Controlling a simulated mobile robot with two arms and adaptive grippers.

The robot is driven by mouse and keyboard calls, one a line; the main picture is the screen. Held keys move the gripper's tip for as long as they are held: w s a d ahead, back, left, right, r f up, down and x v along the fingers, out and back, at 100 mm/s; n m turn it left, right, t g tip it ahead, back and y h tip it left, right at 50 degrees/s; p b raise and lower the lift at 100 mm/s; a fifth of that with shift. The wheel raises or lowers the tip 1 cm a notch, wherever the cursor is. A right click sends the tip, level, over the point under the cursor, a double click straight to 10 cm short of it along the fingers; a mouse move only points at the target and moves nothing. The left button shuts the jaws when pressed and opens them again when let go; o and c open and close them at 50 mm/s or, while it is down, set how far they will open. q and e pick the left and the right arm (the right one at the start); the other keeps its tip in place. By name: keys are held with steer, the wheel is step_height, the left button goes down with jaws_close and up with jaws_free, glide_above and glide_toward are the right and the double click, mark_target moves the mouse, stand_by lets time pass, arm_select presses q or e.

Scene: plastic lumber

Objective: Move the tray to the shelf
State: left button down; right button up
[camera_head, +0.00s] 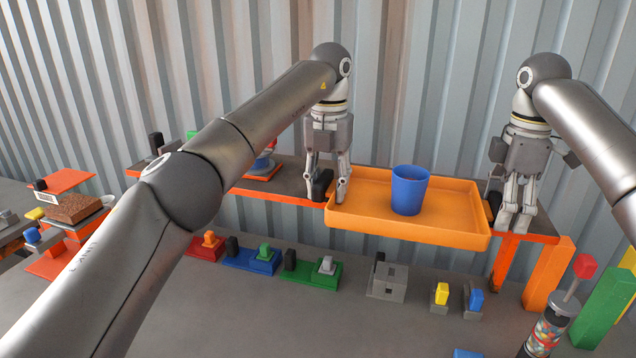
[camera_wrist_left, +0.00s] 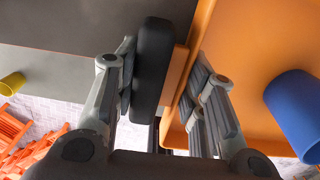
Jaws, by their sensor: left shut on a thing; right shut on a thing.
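The orange tray (camera_head: 455,235) is level and carries an upright blue cup (camera_head: 409,190). It stands at the dark shelf (camera_head: 285,178) with orange edging, and its front juts past the shelf's front edge. I cannot tell whether it rests on the shelf. My left gripper (camera_head: 330,193) points down and is shut on the tray's left black handle (camera_wrist_left: 153,65), with a finger on each side. The tray (camera_wrist_left: 235,50) and cup (camera_wrist_left: 298,112) also show in the left wrist view. My right gripper (camera_head: 514,222) is shut at the tray's right handle, mostly hidden by the fingers.
Below, a grey table (camera_head: 270,310) carries several coloured blocks and a grey block (camera_head: 388,281). A jar (camera_head: 545,335) and a green block (camera_head: 605,305) stand at right. A corrugated wall (camera_head: 230,45) closes the back.

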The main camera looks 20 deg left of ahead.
arm_select(q)
steer(key=c, duration=1.3)
jaws_free()
steer(key=shift+a+f, duration=0.2)
steer(key=shift+c, duration=0.2)
arm_select(e)
steer(key=o, duration=0.9)
steer(key=shift+d+f, duration=0.15)
steer(key=shift+f, duration=0.05)
arm_select(q)
steer(key=o, duration=0.4)
steer(key=shift+d+r, duration=0.1)
arm_select(e)
steer(key=o, duration=0.4)
arm_select(q)
steer(key=shift+d, duration=0.1)
steer(key=shift+r, duration=3.7)
steer(key=shift+r, duration=0.2)
arm_select(e)
steer(key=shift+r, duration=0.2)
